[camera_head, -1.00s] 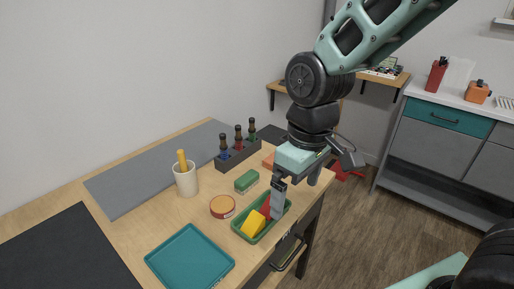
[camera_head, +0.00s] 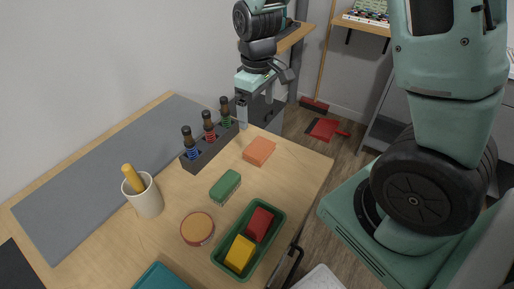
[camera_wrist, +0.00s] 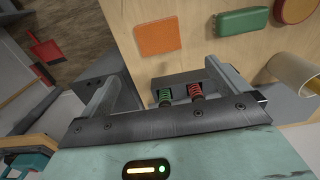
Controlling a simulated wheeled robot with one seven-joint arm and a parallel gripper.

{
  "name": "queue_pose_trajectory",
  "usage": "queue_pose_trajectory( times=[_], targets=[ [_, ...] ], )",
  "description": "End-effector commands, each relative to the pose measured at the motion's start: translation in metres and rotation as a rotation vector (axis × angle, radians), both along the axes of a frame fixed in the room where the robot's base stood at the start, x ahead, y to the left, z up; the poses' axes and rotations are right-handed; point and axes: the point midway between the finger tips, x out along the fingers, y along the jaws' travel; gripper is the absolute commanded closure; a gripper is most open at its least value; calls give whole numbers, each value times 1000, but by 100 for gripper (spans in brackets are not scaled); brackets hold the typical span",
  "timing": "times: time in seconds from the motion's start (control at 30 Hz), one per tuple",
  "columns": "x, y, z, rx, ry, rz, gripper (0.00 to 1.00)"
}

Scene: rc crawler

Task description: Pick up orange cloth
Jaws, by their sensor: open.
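The orange cloth (camera_head: 259,151) lies flat as a small folded square on the wooden table, near its far right corner, to the right of the black holder. In the wrist view the orange cloth (camera_wrist: 164,38) shows above the finger gap, on the table and apart from the fingers. My gripper (camera_head: 254,112) hangs beyond the cloth, above the far end of the table.
A green brush (camera_head: 225,186), a round orange-topped tin (camera_head: 197,229) and a green tray (camera_head: 273,245) with red and yellow blocks are nearer. A cup (camera_head: 147,197) stands left.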

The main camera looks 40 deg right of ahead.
Motion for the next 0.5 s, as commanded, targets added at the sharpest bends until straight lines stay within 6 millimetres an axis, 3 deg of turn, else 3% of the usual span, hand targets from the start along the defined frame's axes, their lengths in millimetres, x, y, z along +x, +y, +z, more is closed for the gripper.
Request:
queue_pose_trajectory(
  times=[0.1, 0.3, 0.5],
  targets=[
    [-2, 0, -28, -1, 6, -1, 0],
    [-2, 0, -65, -1, 5, -1, 0],
    [-1, 0, -82, 0, 1, 0, 0]
  ],
)
